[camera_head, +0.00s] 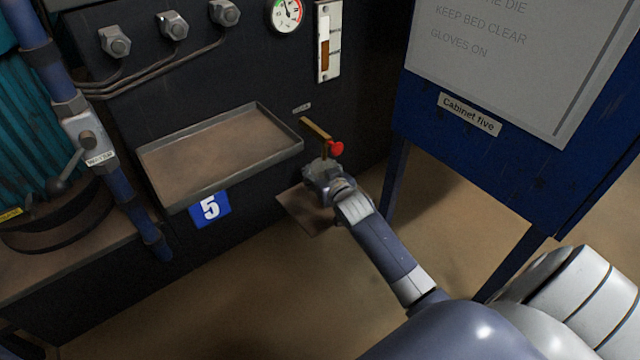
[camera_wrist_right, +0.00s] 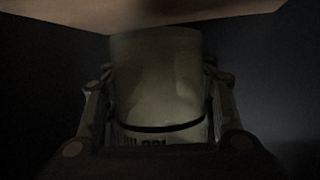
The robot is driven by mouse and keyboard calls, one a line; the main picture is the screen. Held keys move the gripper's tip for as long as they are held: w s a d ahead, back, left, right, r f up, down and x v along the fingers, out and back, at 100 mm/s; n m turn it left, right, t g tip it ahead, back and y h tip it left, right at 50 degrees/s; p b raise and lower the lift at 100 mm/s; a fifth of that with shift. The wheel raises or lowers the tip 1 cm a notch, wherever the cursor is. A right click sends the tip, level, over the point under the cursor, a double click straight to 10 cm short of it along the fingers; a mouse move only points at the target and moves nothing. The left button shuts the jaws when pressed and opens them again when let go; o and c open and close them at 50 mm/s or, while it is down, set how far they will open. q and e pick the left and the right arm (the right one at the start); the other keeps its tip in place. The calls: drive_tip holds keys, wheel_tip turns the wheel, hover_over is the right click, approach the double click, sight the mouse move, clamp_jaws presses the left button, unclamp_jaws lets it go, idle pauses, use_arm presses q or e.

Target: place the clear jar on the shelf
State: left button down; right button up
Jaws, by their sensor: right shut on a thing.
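My right gripper (camera_head: 322,172) is at the dark machine front, to the right of the tray-like metal shelf (camera_head: 220,150) above the "5" sign. In the right wrist view its fingers are shut around a pale, see-through jar (camera_wrist_right: 158,85) with a dark band and dark lettering near its lower end. The jar is hidden in the head view behind the gripper and wrist. The shelf is empty, with a raised rim. My left gripper is not in view.
A brass valve handle with a red knob (camera_head: 336,148) stands right by the right gripper. A small brown plate (camera_head: 305,212) shows below it. A blue cabinet (camera_head: 480,160) stands to the right. A blue pipe with a lever (camera_head: 85,140) is at left.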

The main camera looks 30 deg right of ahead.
wheel_tip(320, 180, down, 3)
drive_tip(key=shift+r+b, duration=0.2)
drive_tip(key=shift+b, duration=0.75)
drive_tip(key=shift+f, duration=0.2)
drive_tip(key=shift+r, duration=0.15)
drive_tip(key=shift+f, duration=0.25)
drive_tip(key=o, duration=1.2)
drive_tip(key=shift+r, duration=0.15)
